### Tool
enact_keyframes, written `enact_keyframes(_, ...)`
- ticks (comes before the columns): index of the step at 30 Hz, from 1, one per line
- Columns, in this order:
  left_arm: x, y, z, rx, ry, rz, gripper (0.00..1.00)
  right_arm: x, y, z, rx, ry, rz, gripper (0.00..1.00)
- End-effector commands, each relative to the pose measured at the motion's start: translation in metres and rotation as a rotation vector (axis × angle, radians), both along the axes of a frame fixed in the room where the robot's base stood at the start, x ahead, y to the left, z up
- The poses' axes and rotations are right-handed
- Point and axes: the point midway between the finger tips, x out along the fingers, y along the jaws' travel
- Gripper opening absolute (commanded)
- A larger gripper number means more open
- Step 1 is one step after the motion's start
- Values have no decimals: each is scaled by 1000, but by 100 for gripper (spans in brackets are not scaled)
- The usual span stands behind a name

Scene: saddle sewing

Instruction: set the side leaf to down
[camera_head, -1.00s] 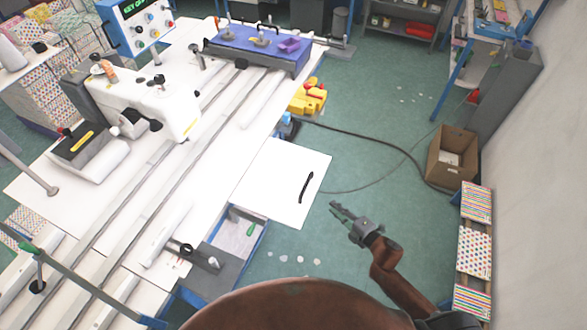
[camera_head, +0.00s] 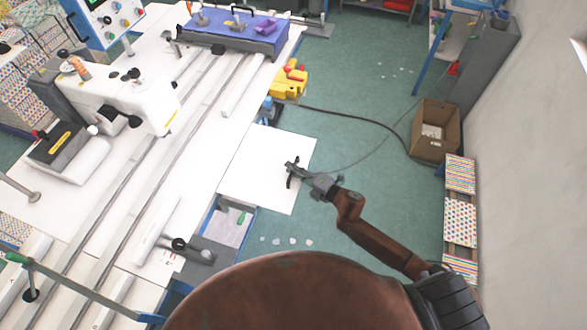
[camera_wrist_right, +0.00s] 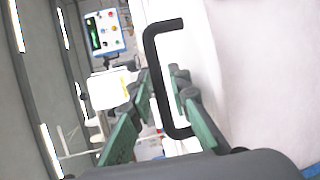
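The side leaf (camera_head: 258,187) is a white flat panel at the right edge of the white table in the head view. It looks raised, about level with the tabletop. A black bar handle (camera_head: 291,180) sits near its outer edge, partly covered by my right gripper (camera_head: 290,167). In the right wrist view the handle (camera_wrist_right: 150,60) shows large, running between the two green-padded fingers (camera_wrist_right: 162,100). The fingers are apart; I cannot tell whether they touch the handle. My left gripper is not in view.
A sewing machine (camera_head: 125,92) stands on the table. A yellow object (camera_head: 289,80) sits by the table edge beyond the leaf. An open drawer (camera_head: 228,222) is nearer me. A cardboard box (camera_head: 435,130) and a dark cable lie on the green floor.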

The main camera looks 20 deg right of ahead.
Motion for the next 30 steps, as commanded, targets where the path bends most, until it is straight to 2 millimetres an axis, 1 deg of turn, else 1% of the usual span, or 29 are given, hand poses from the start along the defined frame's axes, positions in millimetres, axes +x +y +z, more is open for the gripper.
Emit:
enact_keyframes(5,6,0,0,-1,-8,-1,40,0,-1,0,1,0,-2,17)
enact_keyframes(13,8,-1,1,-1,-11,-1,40,-1,-2,0,0,1,-3,0)
enact_keyframes(30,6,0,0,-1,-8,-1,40,-1,-3,0,0,0,-4,0)
